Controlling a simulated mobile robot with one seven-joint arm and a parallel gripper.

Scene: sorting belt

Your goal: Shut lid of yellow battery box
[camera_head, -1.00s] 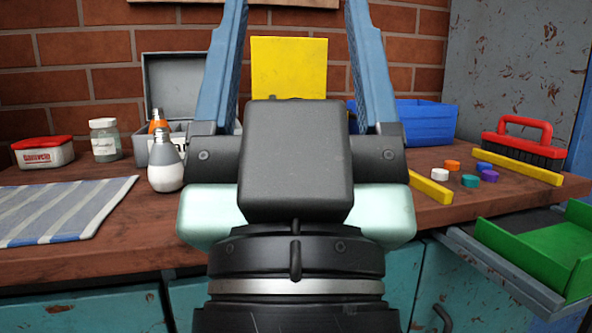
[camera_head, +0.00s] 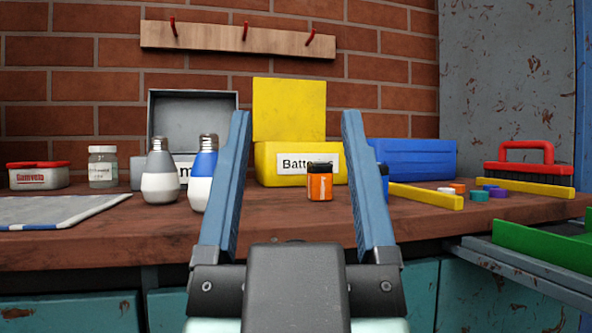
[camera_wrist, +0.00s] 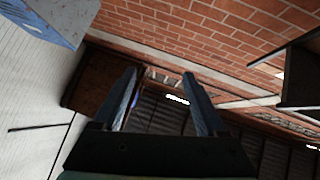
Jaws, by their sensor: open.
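The yellow battery box (camera_head: 268,168) stands on the wooden bench with a white label that is partly readable as batteries. Its yellow lid (camera_head: 290,109) stands upright at the back, so the box is open. My gripper (camera_head: 296,118) is open and empty, its two blue fingers pointing up in front of the box, one on either side of it in the picture. An orange and black battery (camera_head: 320,184) stands in front of the box between the fingers. The inside of the box is hidden. The wrist view shows my gripper (camera_wrist: 160,75) against bricks and ceiling, without the box.
A grey box with an open lid (camera_head: 193,121) and two bulbs (camera_head: 160,178) stand to the left. A wooden hook rail (camera_head: 240,38) is on the wall above.

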